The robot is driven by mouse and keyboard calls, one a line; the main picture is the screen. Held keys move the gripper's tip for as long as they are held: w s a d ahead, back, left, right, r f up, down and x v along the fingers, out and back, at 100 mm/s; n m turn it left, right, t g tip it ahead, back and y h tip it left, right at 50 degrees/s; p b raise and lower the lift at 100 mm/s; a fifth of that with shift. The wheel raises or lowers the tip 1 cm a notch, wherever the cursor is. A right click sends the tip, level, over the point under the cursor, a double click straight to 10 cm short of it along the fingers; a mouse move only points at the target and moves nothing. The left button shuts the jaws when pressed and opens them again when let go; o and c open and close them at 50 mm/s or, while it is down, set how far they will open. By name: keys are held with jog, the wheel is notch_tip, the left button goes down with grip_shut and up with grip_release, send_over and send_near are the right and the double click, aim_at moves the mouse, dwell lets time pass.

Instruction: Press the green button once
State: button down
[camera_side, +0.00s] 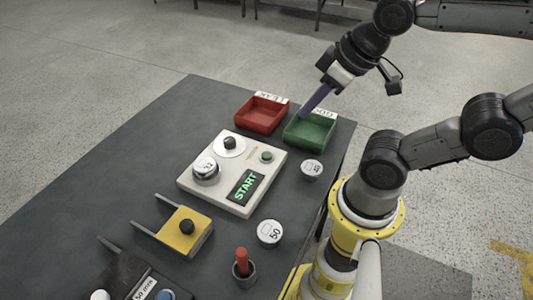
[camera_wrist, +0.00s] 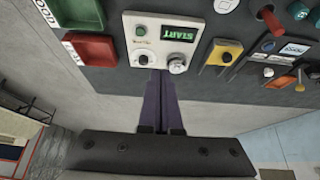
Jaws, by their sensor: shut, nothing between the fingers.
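The green button (camera_side: 266,156) is a small round cap near a corner of a white control box (camera_side: 212,190). It also shows in the wrist view (camera_wrist: 140,31), left of a display reading START (camera_wrist: 177,33). The same display (camera_side: 245,187) glows green in the side view. My gripper (camera_side: 304,114) has long purple fingers, shut and empty. In the wrist view the fingertips (camera_wrist: 160,72) point toward the box's near edge.
A red tray (camera_side: 261,114) and a green tray (camera_side: 309,131) stand behind the box. Round weights marked 50 (camera_side: 270,233) and more (camera_side: 312,170) sit nearby. A yellow block with prongs (camera_side: 184,232) and a red-handled peg (camera_side: 242,264) stand toward the front. The table's left side is clear.

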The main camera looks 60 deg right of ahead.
jog(key=w+a+m+y, duration=0.3)
jog(key=a+m, duration=0.1)
jog(key=a, duration=0.2)
jog(key=m+t+h, duration=0.1)
jog(key=m+t, duration=0.2)
jog(key=m, duration=1.8)
send_over(271, 155)
notch_tip(271, 155, down, 12)
jog(key=shift+d+r, duration=0.1)
jog(key=shift+d, duration=0.05)
jog(key=shift+f, duration=4.4)
